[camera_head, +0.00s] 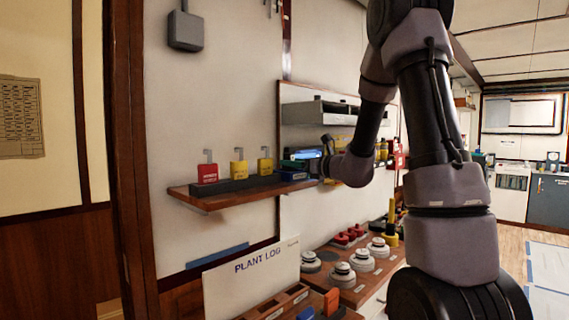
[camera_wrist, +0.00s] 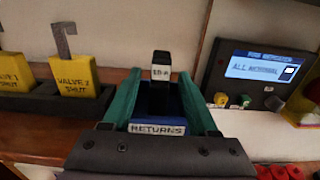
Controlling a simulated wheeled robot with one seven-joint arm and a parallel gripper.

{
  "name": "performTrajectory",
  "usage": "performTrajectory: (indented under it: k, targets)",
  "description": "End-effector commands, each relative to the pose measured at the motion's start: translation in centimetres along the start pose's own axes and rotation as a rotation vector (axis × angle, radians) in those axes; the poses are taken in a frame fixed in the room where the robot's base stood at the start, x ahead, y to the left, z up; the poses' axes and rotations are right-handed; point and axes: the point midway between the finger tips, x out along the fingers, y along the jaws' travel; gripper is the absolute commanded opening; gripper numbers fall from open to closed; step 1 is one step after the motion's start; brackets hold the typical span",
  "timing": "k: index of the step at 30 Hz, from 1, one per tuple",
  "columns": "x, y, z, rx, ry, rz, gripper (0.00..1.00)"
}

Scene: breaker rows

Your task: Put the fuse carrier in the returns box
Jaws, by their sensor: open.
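The fuse carrier (camera_wrist: 161,72) is a black upright piece with a white label. It stands between the two teal fingers of my gripper (camera_wrist: 159,78), with a gap to each finger. My gripper is open. The returns box (camera_wrist: 157,129) is blue with a white RETURNS label and sits below, between the fingers. The carrier's lower end appears to be inside the box's dark opening, but its base is hidden. In the head view, my gripper is at the right end of the wooden shelf (camera_head: 205,202), and the carrier cannot be made out there.
Yellow valve tags (camera_wrist: 75,72) stand in a black rack to the left, with a red tag (camera_head: 207,172) farther along. A lit display panel (camera_wrist: 262,72) with small knobs is close on the right. Red and white knobs sit on the bench (camera_head: 345,295) below, near a PLANT LOG board (camera_head: 252,280).

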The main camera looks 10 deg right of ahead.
Motion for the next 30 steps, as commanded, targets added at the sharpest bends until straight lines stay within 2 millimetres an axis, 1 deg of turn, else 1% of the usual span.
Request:
performTrajectory:
  k: [1,6,9,12,14,16,17,20,21,23,24,26,27,29,30]
  targets:
    - [-1.3,-0.1,0.0,0.001,0.0,-0.005,0.59]
    - [-4.6,0.0,0.0,0.0,0.0,-0.003,0.59]
    - [-6.0,-0.1,0.0,-0.001,0.0,-0.003,0.59]
    - [-6.8,0.0,0.0,-0.001,0.0,-0.001,0.59]
    - [-7.1,0.5,0.2,-0.014,0.004,0.015,0.59]
    - [-7.4,2.3,0.8,-0.063,0.021,0.069,0.59]
    - [-7.6,3.5,1.1,-0.098,0.033,0.106,0.59]
    - [-9.0,9.1,2.1,-0.289,0.098,0.282,0.59]
    - [-10.1,11.7,2.3,-0.396,0.133,0.366,0.59]
    - [-12.3,15.1,2.0,-0.58,0.192,0.493,0.59]
    - [-13.9,16.9,1.7,-0.711,0.233,0.571,0.59]
    - [-16.6,18.9,1.0,-0.917,0.296,0.676,0.59]
    - [-18.4,19.6,0.5,-1.059,0.339,0.737,0.59]
    - [-20.9,20.0,-0.1,-1.274,0.404,0.815,0.59]
    - [-22.5,19.9,-0.4,-1.412,0.447,0.857,0.59]
